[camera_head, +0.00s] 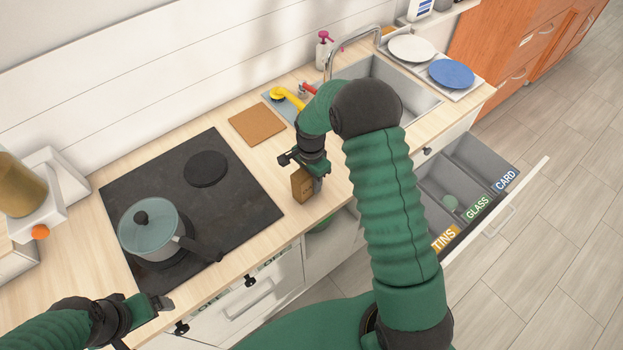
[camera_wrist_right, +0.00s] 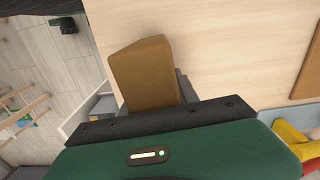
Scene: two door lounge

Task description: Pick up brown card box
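The brown card box (camera_head: 302,186) stands at the front edge of the wooden worktop, right of the hob. It also shows in the right wrist view (camera_wrist_right: 146,72), large, right in front of the gripper. My right gripper (camera_head: 312,182) points down at the box, with a grey finger (camera_wrist_right: 186,88) along the box's right side in the wrist view. The box hides most of the fingers, so I cannot tell if they are closed on it. My left gripper (camera_head: 160,304) is over the worktop's front edge at lower left, away from the box; its finger gap is unclear.
A blue-grey pot (camera_head: 151,229) sits on the black hob (camera_head: 240,203). A brown board (camera_head: 257,123) lies behind the box, near a yellow brush (camera_head: 287,98) and the sink (camera_head: 412,98). An open drawer (camera_head: 485,162) labelled TINS, GLASS and CARD juts out at right.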

